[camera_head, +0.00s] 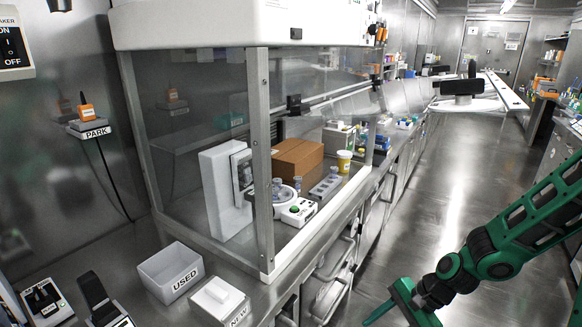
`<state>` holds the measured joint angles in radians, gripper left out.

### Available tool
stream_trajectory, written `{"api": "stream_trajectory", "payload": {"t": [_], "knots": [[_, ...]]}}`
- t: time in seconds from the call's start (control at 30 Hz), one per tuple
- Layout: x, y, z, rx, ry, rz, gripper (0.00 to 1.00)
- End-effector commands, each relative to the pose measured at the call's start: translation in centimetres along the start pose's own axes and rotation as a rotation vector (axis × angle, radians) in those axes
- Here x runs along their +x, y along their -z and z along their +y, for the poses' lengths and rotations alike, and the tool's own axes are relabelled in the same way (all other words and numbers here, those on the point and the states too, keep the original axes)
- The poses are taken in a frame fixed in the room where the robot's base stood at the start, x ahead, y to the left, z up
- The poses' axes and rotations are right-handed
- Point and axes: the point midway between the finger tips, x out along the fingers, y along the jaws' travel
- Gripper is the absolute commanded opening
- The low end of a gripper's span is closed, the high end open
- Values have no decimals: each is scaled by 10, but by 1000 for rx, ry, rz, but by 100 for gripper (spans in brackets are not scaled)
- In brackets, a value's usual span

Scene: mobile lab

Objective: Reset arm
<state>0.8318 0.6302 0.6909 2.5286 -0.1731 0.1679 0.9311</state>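My green and black arm (510,240) reaches in from the right edge of the head view. It slopes down to the left, over the aisle floor. My gripper (385,312) is at the bottom of the picture, right of the counter front. One green finger points down and to the left; the rest is cut off by the bottom edge. I see nothing held in the visible part, and I cannot tell whether it is open or shut.
A glass-fronted hood (258,150) on the steel counter holds a brown box (297,158) and small lab devices. A white bin marked USED (170,272) and a box marked NEW (218,300) stand near the counter's front. The aisle floor (440,180) is clear.

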Motion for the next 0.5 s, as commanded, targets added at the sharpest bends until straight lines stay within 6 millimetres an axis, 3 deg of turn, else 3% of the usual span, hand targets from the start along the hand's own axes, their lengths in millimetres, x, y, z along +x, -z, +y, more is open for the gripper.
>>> {"api": "stream_trajectory", "payload": {"t": [0.2,0.5], "knots": [[-48,29,40,-159,-176,156,45],[-136,41,77,-312,-360,308,45]]}}
